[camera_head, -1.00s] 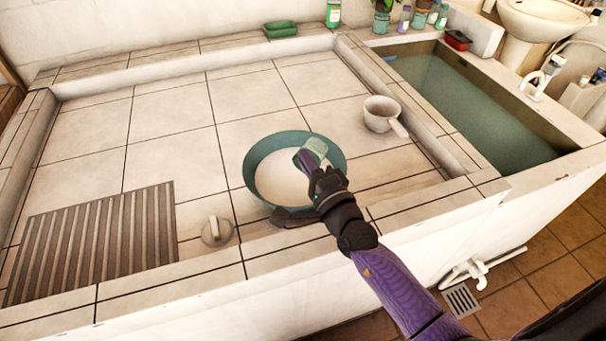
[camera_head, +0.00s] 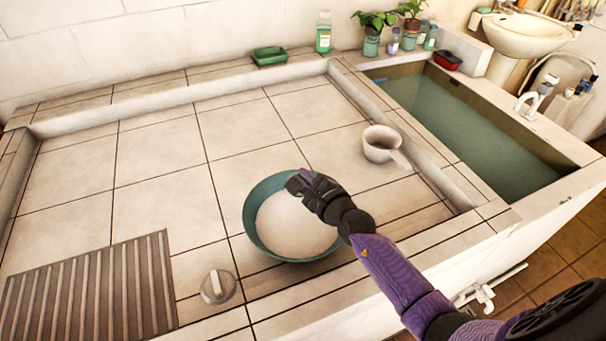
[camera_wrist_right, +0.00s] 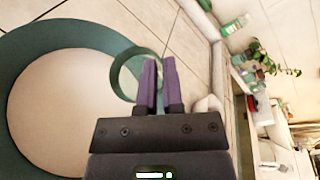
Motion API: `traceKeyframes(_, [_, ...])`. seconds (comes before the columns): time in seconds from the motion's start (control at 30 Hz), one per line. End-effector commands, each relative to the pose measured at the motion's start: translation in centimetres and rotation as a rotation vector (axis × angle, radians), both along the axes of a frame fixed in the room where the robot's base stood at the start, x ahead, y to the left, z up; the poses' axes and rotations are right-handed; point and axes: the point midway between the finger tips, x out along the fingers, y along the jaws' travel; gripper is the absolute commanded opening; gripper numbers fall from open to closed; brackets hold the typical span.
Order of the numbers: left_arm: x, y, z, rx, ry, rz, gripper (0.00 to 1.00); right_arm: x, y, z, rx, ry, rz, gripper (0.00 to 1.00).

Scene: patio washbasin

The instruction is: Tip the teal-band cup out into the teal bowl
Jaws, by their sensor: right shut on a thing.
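The teal bowl (camera_head: 258,201) stands on the tiled counter, with a broad pale area inside; its wall also shows in the right wrist view (camera_wrist_right: 70,35). My right gripper (camera_head: 297,184) is over the bowl's far right part. In the right wrist view its purple fingers (camera_wrist_right: 158,84) are shut on the teal-band cup (camera_wrist_right: 122,66), which shows as a teal ring beside the fingers, partly hidden by them. The cup appears tilted over, its opening roughly facing the camera. In the head view the gripper hides the cup, and I cannot see anything pouring. My left gripper is out of view.
A pale handled dipper (camera_head: 382,145) stands right of the bowl. A round knobbed lid (camera_head: 217,287) and a ribbed grey mat (camera_head: 90,290) lie to the left. A green soap dish (camera_head: 269,57) sits on the back ledge. A water-filled basin (camera_head: 480,125) lies right.

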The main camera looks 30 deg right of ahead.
Motion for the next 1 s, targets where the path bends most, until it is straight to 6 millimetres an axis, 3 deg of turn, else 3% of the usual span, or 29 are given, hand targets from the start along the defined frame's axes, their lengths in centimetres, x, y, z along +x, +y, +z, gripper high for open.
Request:
traceKeyframes(0.03, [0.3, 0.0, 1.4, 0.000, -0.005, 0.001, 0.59, 0.2, -0.3, 1.4, 0.087, 0.040, -0.002, 0.00])
traceKeyframes(0.17, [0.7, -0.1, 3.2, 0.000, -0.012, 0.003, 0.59, 0.5, -0.9, 2.8, 0.407, 0.196, -0.002, 0.00])
traceKeyframes(0.5, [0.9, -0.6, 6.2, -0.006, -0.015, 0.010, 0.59, 0.7, -1.3, 4.6, 0.757, 0.380, -0.001, 0.00])
traceKeyframes(1.0, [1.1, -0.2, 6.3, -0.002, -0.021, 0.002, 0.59, 0.6, -1.3, 4.6, 0.825, 0.416, 0.000, 0.00])
